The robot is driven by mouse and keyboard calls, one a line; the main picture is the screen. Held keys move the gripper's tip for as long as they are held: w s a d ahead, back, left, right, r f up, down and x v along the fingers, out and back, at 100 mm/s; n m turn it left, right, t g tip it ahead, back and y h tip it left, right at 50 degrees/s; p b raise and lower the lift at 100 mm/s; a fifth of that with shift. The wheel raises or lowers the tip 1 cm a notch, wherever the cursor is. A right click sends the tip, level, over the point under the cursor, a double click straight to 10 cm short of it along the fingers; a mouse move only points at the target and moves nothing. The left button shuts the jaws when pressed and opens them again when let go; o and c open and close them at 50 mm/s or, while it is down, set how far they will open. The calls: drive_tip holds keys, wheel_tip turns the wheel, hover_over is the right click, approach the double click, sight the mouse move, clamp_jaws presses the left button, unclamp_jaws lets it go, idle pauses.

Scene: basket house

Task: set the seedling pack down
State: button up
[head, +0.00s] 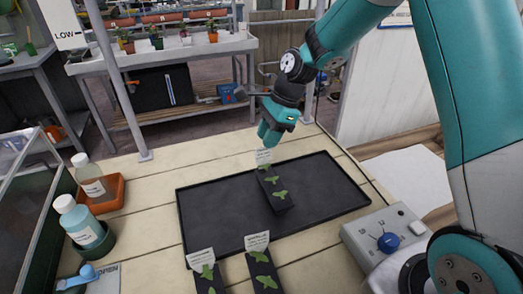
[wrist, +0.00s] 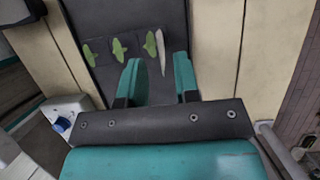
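The seedling pack (head: 279,199) is a narrow dark strip with several small green seedlings and a white label at its far end. It lies on the black tray (head: 215,215), right of its middle. In the wrist view the pack (wrist: 107,62) lies crosswise, with its label (wrist: 160,52) at the right end. My gripper (head: 268,138) is over the label end of the pack. In the wrist view my gripper's fingers (wrist: 160,72) stand apart, one on each side of the label, with a visible gap. Whether a fingertip touches the pack is not clear.
Two more labelled packs (head: 263,272) lie at the tray's front edge. Bottles (head: 81,221) in holders stand at the left. A control box with a blue knob (head: 388,242) is at the right. The left and right parts of the tray are bare.

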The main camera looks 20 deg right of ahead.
drive_tip(key=v, duration=0.6)
drive_tip(key=s+a+r+n, duration=0.3)
drive_tip(key=s+a+n, duration=0.1)
drive_tip(key=s+n, duration=0.25)
drive_tip(key=s+a+r+n, duration=0.3)
drive_tip(key=s+r+n, duration=0.1)
drive_tip(key=s+n, duration=0.25)
drive_tip(key=s+a+n, duration=0.2)
drive_tip(key=s+n, duration=1)
drive_tip(key=s, duration=0.2)
drive_tip(key=shift+r, duration=0.25)
